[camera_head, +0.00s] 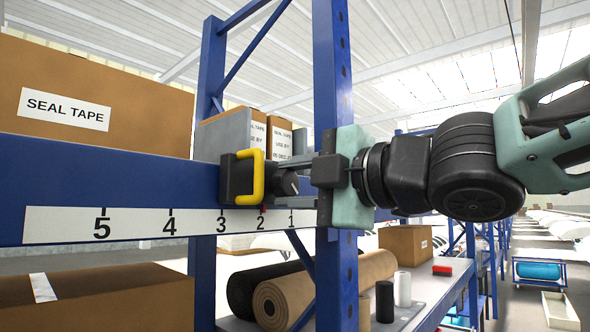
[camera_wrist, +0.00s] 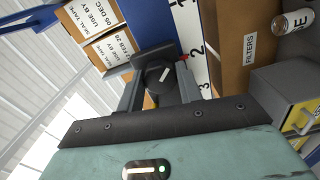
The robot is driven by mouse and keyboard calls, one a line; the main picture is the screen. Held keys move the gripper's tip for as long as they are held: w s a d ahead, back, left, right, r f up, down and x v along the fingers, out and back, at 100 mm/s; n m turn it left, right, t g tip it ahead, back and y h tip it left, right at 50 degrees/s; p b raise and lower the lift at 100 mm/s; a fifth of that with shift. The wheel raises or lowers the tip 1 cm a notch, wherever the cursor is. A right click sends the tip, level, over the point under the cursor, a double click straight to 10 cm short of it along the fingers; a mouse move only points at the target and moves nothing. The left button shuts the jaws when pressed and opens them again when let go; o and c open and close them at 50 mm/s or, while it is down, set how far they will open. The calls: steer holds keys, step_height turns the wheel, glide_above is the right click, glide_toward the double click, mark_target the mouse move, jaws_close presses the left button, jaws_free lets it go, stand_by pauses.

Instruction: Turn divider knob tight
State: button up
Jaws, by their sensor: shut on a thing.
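The divider is a grey upright plate (camera_head: 228,137) on a black block with a yellow handle (camera_head: 257,176), mounted on the blue rack beam. Its black knob (camera_head: 287,183) faces my gripper (camera_head: 291,180) on the block's right side. In the wrist view the knob (camera_wrist: 158,72) shows a white line, slanted in the picture. My gripper (camera_wrist: 159,88) is shut on the knob, one grey finger on each side. A red pointer (camera_wrist: 184,57) under the block sits close to the 2 on the scale strip (camera_head: 150,223).
A blue rack post (camera_head: 334,80) stands right beside my gripper. Cartons (camera_head: 280,135) stand behind the divider, and a large SEAL TAPE carton (camera_head: 140,85) sits at left. Rolls (camera_head: 285,300) and a FILTERS carton (camera_wrist: 237,45) are on the shelf below.

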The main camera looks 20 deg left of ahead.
steer(key=shift+m+p, duration=1.15)
steer(key=shift+m, duration=1.15)
steer(key=shift+f, duration=0.1)
steer(key=o, duration=1)
steer(key=p+v, duration=1)
steer(key=v, duration=0.7)
steer(key=shift+d, duration=0.2)
